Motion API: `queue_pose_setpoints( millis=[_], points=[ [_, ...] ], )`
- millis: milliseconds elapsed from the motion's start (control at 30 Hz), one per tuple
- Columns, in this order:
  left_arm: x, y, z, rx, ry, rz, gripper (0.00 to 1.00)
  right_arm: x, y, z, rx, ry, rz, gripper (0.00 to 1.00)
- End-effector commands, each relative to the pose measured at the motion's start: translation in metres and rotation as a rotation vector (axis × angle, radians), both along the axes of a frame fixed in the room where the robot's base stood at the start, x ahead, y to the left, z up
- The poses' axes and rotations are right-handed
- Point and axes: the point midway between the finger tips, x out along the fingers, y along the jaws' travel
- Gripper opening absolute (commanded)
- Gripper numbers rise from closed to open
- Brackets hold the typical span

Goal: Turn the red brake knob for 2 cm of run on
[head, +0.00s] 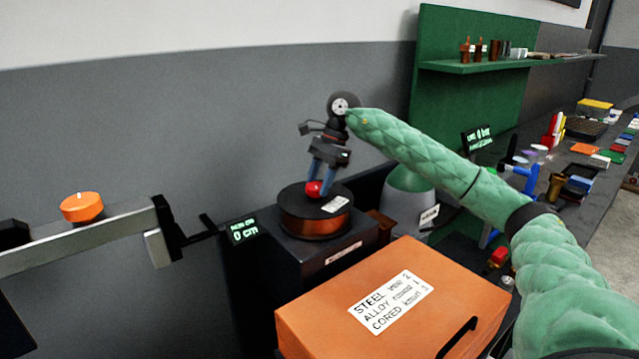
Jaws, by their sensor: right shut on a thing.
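The red brake knob (314,188) sits on top of a dark round drum with a copper-coloured side (315,226), which stands on a black box. My right gripper (318,182) comes down from above and is shut on the knob, its blue fingers on either side of it. The fingers hide part of the knob. A small display (243,231) left of the drum reads 0 cm in green; its upper line is blurred. My left gripper is not in view.
An orange box (395,300) with a label on steel, alloy and cored stands in front of the drum. A metal rail (85,240) with an orange disc (82,207) is at left. A green shelf panel (500,65) and a cluttered bench are at right.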

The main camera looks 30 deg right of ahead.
Motion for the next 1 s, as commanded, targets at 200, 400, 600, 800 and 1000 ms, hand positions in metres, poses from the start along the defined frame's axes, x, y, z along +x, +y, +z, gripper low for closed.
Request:
queue_pose_setpoints(
  millis=[200, 400, 600, 800, 1000],
  points=[
    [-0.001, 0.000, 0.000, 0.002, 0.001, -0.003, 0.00, 0.001, -0.001, 0.002, 0.000, -0.003, -0.001, 0.23],
    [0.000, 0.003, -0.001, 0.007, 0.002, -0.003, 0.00, 0.001, -0.001, 0.002, 0.000, -0.003, -0.001, 0.60],
    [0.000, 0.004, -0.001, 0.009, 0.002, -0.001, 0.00, 0.000, -0.001, 0.001, 0.000, -0.001, 0.000, 0.68],
    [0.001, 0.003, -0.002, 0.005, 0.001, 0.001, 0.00, 0.001, -0.002, 0.004, 0.000, -0.002, 0.000, 0.68],
    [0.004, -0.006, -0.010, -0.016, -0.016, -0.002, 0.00, 0.001, -0.012, 0.026, 0.000, -0.005, -0.002, 0.68]
  ],
)
